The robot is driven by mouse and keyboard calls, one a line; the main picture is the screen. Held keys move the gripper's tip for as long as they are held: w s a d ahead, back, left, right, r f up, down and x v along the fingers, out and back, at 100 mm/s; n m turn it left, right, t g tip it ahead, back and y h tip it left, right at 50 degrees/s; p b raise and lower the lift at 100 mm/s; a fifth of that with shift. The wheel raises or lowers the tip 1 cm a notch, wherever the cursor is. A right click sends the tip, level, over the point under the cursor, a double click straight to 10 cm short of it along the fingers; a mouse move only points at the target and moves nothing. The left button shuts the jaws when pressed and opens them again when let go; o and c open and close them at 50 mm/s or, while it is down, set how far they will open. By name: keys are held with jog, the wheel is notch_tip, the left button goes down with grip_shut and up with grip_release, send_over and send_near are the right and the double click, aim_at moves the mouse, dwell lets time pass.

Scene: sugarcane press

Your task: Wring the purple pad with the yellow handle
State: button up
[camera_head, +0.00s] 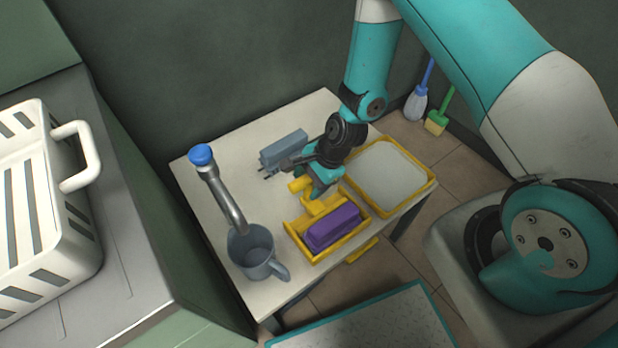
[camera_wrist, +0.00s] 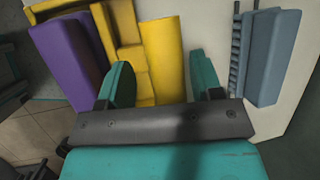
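The purple pad (camera_head: 332,228) sits in a yellow press frame (camera_head: 318,257) on the table. It also shows at the left of the wrist view (camera_wrist: 68,62). The yellow handle (camera_head: 298,186) is at the back of the press, partly hidden by my gripper (camera_head: 318,186). In the wrist view the thick yellow handle bar (camera_wrist: 163,60) lies ahead, between the lines of my two teal fingers (camera_wrist: 161,82). The fingers are spread wider than the bar, and I see no clear contact. My gripper is open and empty.
A grey-blue block (camera_head: 284,149) lies behind the gripper. A yellow-rimmed tray (camera_head: 428,187) is at the right. A white basket (camera_head: 32,195) is on the left counter.

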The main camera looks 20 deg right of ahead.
jog(key=p+v, duration=0.3)
jog(key=v, duration=1.4)
jog(key=shift+r, duration=0.2)
jog(key=s+a+r+n, duration=0.2)
jog(key=a+r+n, duration=0.1)
jog(key=r+n, duration=0.3)
jog(key=s+a+r+n, duration=0.2)
jog(key=r+n, duration=0.1)
jog(key=r, duration=0.4)
jog(key=s+a+r+n, duration=0.3)
jog(key=s+r+n, duration=0.8)
jog(key=s+n, duration=0.1)
notch_tip(320, 180, up, 16)
jog(key=p, duration=1.5)
jog(key=shift+g+h+p, duration=0.35)
jog(key=shift+g+h, duration=0.05)
jog(key=shift+s, duration=0.15)
